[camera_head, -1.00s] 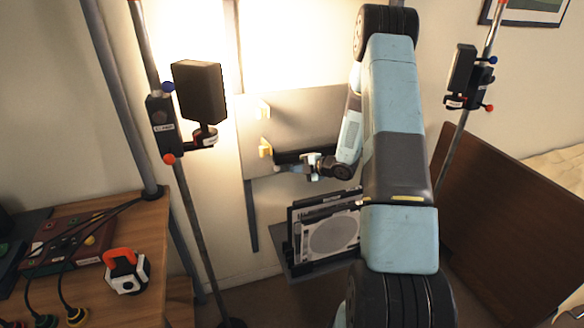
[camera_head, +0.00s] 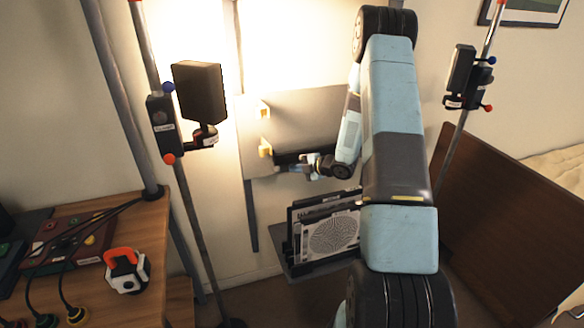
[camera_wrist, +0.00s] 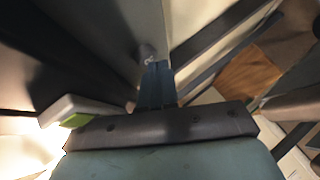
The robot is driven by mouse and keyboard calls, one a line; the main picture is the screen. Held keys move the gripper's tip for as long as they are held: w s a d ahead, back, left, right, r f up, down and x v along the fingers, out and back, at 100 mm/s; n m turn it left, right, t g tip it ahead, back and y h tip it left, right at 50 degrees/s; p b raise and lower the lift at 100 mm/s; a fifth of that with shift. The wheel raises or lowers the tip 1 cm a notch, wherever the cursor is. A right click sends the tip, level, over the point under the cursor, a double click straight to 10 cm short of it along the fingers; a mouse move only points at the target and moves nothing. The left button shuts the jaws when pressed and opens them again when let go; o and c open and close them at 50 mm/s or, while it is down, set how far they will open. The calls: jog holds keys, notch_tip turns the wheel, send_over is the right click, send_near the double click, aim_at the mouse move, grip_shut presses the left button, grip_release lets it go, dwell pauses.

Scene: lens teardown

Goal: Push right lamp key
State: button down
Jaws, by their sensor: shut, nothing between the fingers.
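The right lamp (camera_head: 461,72) is a dark panel on a slanted pole at the upper right, with a black clamp (camera_head: 481,82) bearing blue and red knobs. The left lamp (camera_head: 200,92) is on a pole at the left. I cannot pick out a key marked as the right lamp's. My gripper (camera_head: 284,169) is in front of the upright grey board in the middle, away from both lamps. In the wrist view my gripper (camera_wrist: 156,72) is shut and empty, its tips close to a small grey round stub (camera_wrist: 147,51); contact cannot be told.
The grey board (camera_head: 300,110) carries yellow blocks (camera_head: 265,147). Below it a tray holds framed plates (camera_head: 333,234). A wooden desk (camera_head: 140,225) at the left bears a red box (camera_head: 62,248), cables and an orange-and-white device (camera_head: 127,272). A brown panel (camera_head: 515,225) stands at the right.

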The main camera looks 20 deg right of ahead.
jog(key=shift+w+a+r, duration=0.15)
jog(key=shift+w+r, duration=0.25)
jog(key=shift+w, duration=0.05)
dwell(0.3)
jog(key=shift+s, duration=0.1)
jog(key=shift+s+f, duration=0.3)
jog(key=shift+s, duration=0.35)
jog(key=shift+s+f, duration=0.1)
jog(key=shift+s, duration=2.45)
dwell(0.4)
jog(key=shift+m+t+h, duration=0.4)
jog(key=shift+t+h, duration=0.2)
jog(key=shift+t, duration=0.3)
jog(key=shift+s+f, duration=0.2)
jog(key=shift+s, duration=2.1)
jog(key=shift+w, duration=0.1)
